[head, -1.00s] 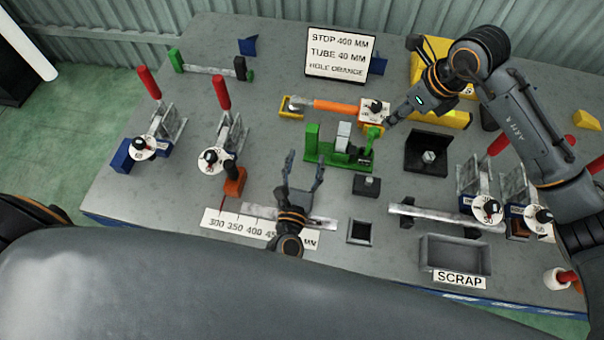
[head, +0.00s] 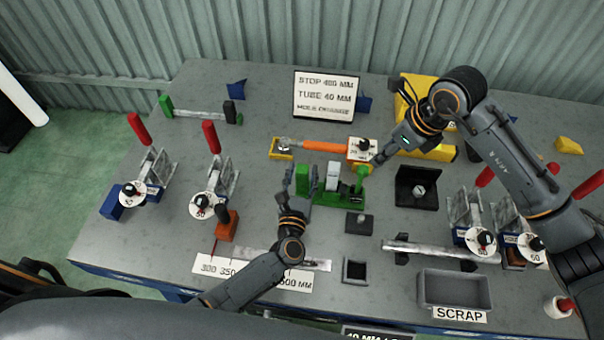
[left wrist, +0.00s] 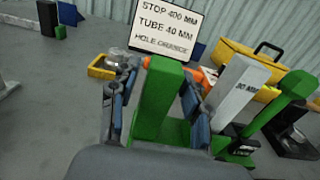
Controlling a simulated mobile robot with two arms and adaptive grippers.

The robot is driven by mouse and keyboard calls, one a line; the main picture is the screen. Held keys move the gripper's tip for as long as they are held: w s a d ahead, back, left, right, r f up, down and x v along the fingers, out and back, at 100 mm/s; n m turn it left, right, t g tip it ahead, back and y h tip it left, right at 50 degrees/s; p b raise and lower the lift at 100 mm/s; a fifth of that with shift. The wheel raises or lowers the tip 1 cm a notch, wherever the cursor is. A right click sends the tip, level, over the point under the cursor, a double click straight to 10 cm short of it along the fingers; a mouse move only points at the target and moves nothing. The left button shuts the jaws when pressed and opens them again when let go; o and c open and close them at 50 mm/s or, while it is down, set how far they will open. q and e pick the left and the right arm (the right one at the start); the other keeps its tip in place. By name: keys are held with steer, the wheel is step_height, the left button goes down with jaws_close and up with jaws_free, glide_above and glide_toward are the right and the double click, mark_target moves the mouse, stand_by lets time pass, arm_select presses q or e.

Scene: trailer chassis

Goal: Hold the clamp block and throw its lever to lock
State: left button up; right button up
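The clamp block is not labelled in a readable way; a green fixture (head: 325,198) in the middle of the table fits it. It has a green post at its left end, a grey upright block (left wrist: 232,88) marked "30 MM", and a green lever (left wrist: 282,98) standing at its right end. My left gripper (head: 299,182) is at the left post. In the left wrist view its fingers (left wrist: 158,105) are spread on both sides of the post, with a gap visible on the left. My right gripper (head: 378,161) is beside the lever's top; its fingers are too small to read.
An orange bar (head: 328,146) with a white dial lies behind the fixture. A black bracket (head: 416,188) stands to the right and a small dark block (head: 359,223) in front. Red-handled clamps stand at both sides. A scrap tray (head: 454,289) is at front right.

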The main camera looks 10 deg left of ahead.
arm_select(q)
jaws_close()
arm_select(e)
steer(key=shift+a, duration=0.1)
steer(key=c, duration=0.4)
steer(key=a, duration=0.2)
steer(key=s+a+m+h, duration=0.1)
steer(key=a, duration=0.2)
steer(key=s+a+m+g+h, duration=0.1)
steer(key=a, duration=0.2)
steer(key=shift+s+f, duration=0.1)
steer(key=shift+f, duration=0.15)
jaws_close()
steer(key=shift+s+a+r+m+t+h, duration=0.15)
steer(key=shift+s+a+r+m+h, duration=0.1)
steer(key=shift+a+m+h, duration=0.55)
steer(key=shift+s+a+r+m+t+h, duration=0.2)
steer(key=shift+s+a+r+m+h, duration=0.1)
steer(key=shift+a+m+h, duration=0.5)
steer(key=shift+s+a+r+m+t+h, duration=0.15)
steer(key=shift+s+a+r+m+h, duration=0.1)
steer(key=shift+a+m+h, duration=0.5)
steer(key=shift+f, duration=0.1)
